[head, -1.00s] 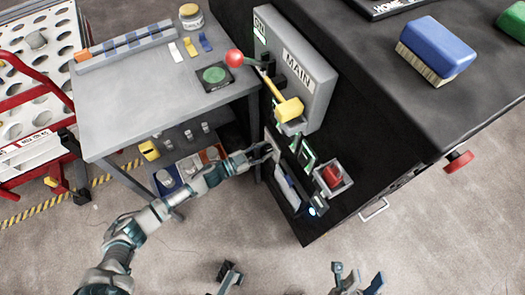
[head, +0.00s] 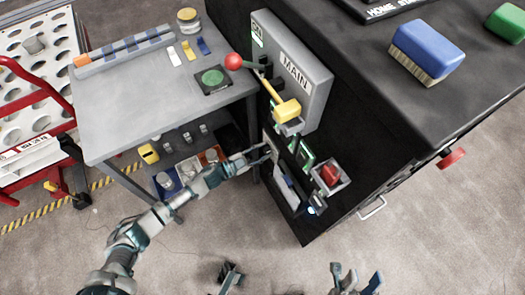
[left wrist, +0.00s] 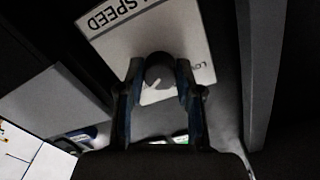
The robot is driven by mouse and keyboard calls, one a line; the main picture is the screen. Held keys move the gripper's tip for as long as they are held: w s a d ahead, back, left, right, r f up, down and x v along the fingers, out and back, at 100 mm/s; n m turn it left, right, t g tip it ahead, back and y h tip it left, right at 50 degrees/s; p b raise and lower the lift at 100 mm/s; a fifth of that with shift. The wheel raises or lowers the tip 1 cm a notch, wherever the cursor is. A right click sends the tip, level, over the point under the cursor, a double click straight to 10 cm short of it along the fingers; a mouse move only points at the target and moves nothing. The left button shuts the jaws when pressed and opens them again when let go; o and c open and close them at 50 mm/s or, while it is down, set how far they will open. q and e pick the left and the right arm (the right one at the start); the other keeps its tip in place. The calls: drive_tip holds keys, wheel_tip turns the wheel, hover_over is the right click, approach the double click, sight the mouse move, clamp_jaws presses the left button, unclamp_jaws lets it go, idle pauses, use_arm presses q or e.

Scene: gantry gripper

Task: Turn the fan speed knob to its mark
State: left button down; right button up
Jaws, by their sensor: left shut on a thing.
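The fan speed knob (left wrist: 160,72) is a round dark knob with a white pointer, on a pale panel (left wrist: 108,38) lettered "SPEED" and "LO". In the left wrist view the knob sits between the two fingers of my left gripper (left wrist: 160,70), which is shut on it. The white pointer (left wrist: 151,91) shows at the knob's lower left. The fingers cover part of the panel, and I cannot make out the target mark. In the head view my left gripper (head: 266,155) reaches the black cabinet's side and hides the knob. My right gripper (head: 357,275) is open and empty at the bottom edge.
A grey table (head: 150,95) stands to the left. Floor is clear in front.

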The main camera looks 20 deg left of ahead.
use_arm(q)
drive_tip(key=c, duration=0.9)
unclamp_jaws()
drive_tip(key=shift+s+f, duration=0.15)
drive_tip(key=shift+f, duration=0.15)
drive_tip(key=shift+o, duration=0.7)
drive_tip(key=shift+a, duration=0.1)
drive_tip(key=shift+r, duration=0.15)
drive_tip(key=shift+s+a, duration=0.15)
drive_tip(key=shift+a, duration=0.05)
drive_tip(key=v, duration=1.1)
drive_tip(key=shift+s+a, duration=0.2)
